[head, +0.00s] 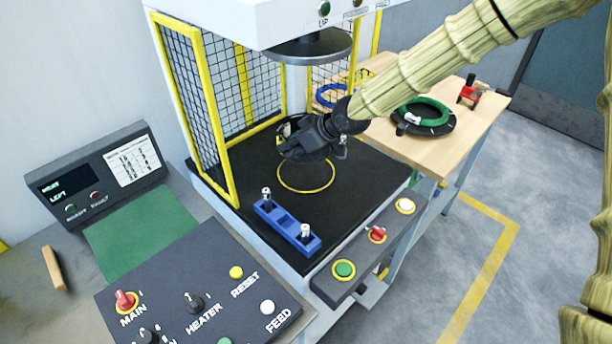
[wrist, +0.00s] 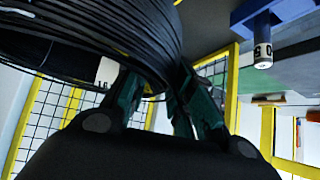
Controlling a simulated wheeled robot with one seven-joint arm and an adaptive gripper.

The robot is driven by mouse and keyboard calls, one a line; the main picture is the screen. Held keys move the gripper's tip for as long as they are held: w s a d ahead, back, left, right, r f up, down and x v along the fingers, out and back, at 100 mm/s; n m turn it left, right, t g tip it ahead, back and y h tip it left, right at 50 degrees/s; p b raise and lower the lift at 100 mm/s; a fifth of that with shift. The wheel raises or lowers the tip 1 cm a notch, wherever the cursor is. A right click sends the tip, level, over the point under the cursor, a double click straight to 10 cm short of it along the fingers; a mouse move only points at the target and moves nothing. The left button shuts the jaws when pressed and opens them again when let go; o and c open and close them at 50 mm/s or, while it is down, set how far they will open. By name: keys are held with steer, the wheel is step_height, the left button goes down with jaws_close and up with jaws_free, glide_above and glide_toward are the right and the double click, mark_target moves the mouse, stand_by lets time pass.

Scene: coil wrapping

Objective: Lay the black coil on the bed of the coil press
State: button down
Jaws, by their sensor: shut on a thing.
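The black coil (wrist: 90,40) fills the upper left of the wrist view, with a white tag (wrist: 107,72) on it. My gripper (wrist: 160,88) is shut on its edge. In the head view my gripper (head: 295,148) hangs over the coil press, and hides most of the coil. The press bed (head: 262,168) is a black surface with a yellow ring (head: 306,190) marked on it. The ring is empty, and my gripper is above its far side. I cannot tell exactly how high the coil is above the bed. The round press plate (head: 310,46) is raised above.
Yellow-framed mesh guards (head: 215,110) stand beside the bed. A blue block (head: 286,228) with two upright pins sits at its front edge, before a button panel (head: 372,240). A wooden table (head: 455,150) at right holds a green coil (head: 428,106) and a blue coil (head: 325,97).

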steer(key=shift+w+f+p, duration=0.1)
steer(key=shift+f+p, duration=1.15)
steer(key=shift+f, duration=3.85)
steer(key=shift+f, duration=0.15)
steer(key=c, duration=1.2)
jaws_free()
steer(key=b+v, duration=0.2)
steer(key=v, duration=1)
